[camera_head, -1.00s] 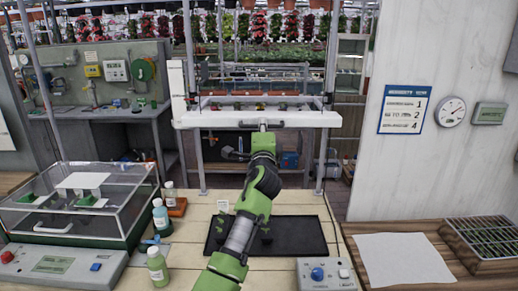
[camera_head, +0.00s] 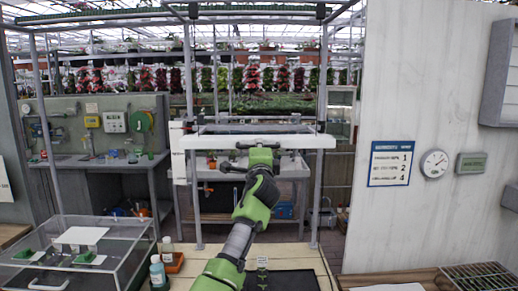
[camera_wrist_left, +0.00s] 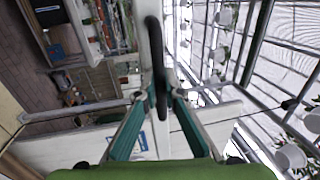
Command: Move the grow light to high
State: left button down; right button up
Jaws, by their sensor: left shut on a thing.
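The grow light (camera_head: 305,141) is a long white bar held level across the metal frame at the bench's far side. My left gripper (camera_head: 258,150) is at the middle of its front, just below the bar. In the left wrist view, the gripper's teal fingers (camera_wrist_left: 156,98) are shut around a dark curved handle (camera_wrist_left: 155,35). The white body of the light also shows in the left wrist view (camera_wrist_left: 210,122), behind the fingers. My right gripper is not in view.
A clear lidded box (camera_head: 85,262) and small bottles (camera_head: 157,272) stand at the bench's left. A dark tray (camera_head: 285,280) lies below my arm. A white wall with a notice (camera_head: 391,163) and a clock (camera_head: 434,163) stands right. Metal posts (camera_head: 319,200) flank the light.

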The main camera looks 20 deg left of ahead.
pick_arm(q)
jog(key=shift+r, duration=0.45)
jog(key=c, duration=2.2)
grip_release()
jog(key=shift+o, duration=0.2)
jog(key=shift+f, duration=0.1)
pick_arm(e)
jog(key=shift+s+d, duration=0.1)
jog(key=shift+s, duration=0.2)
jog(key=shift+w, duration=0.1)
pick_arm(q)
jog(key=shift+f, duration=0.1)
jog(key=v, duration=1.2)
jog(key=shift+f, duration=0.15)
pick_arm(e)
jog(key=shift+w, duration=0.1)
